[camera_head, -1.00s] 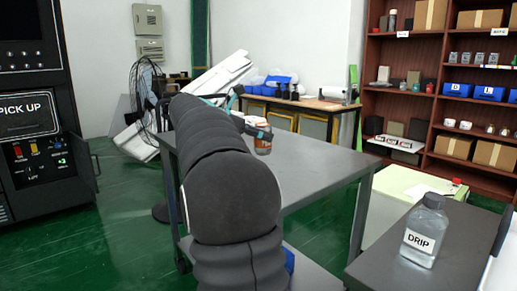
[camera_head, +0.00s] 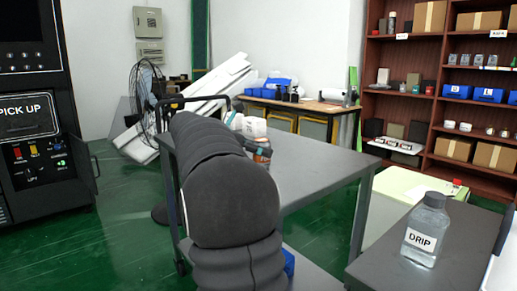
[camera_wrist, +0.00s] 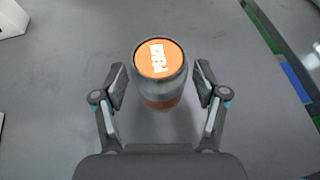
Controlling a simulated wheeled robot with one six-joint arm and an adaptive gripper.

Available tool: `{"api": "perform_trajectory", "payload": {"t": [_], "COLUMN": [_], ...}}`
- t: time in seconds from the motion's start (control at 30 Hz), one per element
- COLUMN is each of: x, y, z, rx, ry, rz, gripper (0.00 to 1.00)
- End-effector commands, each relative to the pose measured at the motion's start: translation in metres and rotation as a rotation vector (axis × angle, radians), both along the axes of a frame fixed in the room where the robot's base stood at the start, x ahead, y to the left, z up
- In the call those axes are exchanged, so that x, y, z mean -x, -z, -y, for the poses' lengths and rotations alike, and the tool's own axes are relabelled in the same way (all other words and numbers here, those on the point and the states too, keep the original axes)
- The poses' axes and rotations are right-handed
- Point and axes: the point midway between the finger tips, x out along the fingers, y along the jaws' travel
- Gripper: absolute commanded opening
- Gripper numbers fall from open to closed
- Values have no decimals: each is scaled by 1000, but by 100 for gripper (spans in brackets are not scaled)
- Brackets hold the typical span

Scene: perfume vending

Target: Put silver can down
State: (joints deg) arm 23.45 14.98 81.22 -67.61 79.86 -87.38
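The silver can (camera_wrist: 160,85) has an orange top with white lettering and an orange band lower down. In the wrist view it stands upright on the grey table top (camera_wrist: 60,75). My gripper (camera_wrist: 161,84) has one finger on each side of the can, with a narrow gap at both sides, so it looks open around it. In the head view my gripper (camera_head: 262,150) is low over the far left part of the grey table (camera_head: 310,165). My arm hides much of the can there.
A clear bottle labelled DRIP (camera_head: 424,230) stands on a dark table at the lower right. A black PICK UP machine (camera_head: 35,125) is at the left. A stocked shelf (camera_head: 440,105) stands at the back right. The grey table's right part is clear.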

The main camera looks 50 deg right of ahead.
Motion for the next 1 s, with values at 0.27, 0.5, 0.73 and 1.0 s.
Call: {"api": "perform_trajectory", "payload": {"t": [0.27,0.5,0.73,1.0], "x": [0,-5,-16,-26], "y": [0,-10,-29,-46], "z": [0,-14,-54,-94], "rx": [0,0,0,0], "ry": [0,-3,-5,-2], "rz": [0,0,1,0], "gripper": [78,78,78,78]}}
